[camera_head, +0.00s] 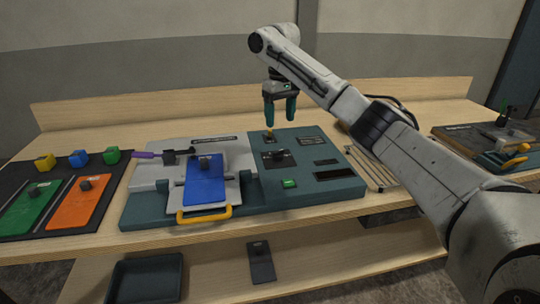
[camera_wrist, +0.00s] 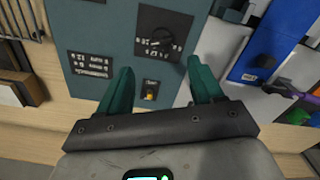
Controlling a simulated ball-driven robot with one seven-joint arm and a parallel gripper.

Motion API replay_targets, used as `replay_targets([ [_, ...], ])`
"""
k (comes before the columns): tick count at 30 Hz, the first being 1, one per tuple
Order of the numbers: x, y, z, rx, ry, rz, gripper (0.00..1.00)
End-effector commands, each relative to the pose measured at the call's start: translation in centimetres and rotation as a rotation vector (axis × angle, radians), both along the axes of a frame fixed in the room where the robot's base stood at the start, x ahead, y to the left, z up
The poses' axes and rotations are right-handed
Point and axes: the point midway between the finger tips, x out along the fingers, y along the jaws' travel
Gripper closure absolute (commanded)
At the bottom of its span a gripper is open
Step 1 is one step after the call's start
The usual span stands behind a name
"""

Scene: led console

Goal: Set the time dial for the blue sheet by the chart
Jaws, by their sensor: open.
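The teal console (camera_head: 330,192) stands mid-table. Its time dial (camera_head: 277,156) is a black knob on a dark plate; the dial also shows in the wrist view (camera_wrist: 162,38). I cannot read the setting. The chart (camera_head: 313,141) is a small dark label with white text behind and right of the dial; it also shows in the wrist view (camera_wrist: 90,65), too small to read surely. The blue sheet (camera_head: 205,187) lies on the grey bed at the console's left. My gripper (camera_head: 280,112) is open and empty above the console's back, fingers pointing down. A yellow switch (camera_wrist: 150,92) shows between its fingers.
A green button (camera_head: 289,184) and dark display windows (camera_head: 334,174) are at the console's front right. A yellow handle (camera_head: 205,214) fronts the bed. Green (camera_head: 28,208) and orange (camera_head: 78,203) sheets lie left. A purple-handled tool (camera_head: 147,155) lies near the bed.

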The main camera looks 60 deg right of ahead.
Motion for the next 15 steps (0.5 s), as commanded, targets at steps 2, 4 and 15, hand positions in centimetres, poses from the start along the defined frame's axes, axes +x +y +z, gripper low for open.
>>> replay_targets([
  [2,0.0,-0.1,-0.8,0.0,0.0,-0.001,0.34],
  [4,0.0,0.0,-1.2,0.0,0.0,-0.001,0.34],
  [15,-0.1,0.0,-6.8,0.001,0.003,-0.001,0.34],
])
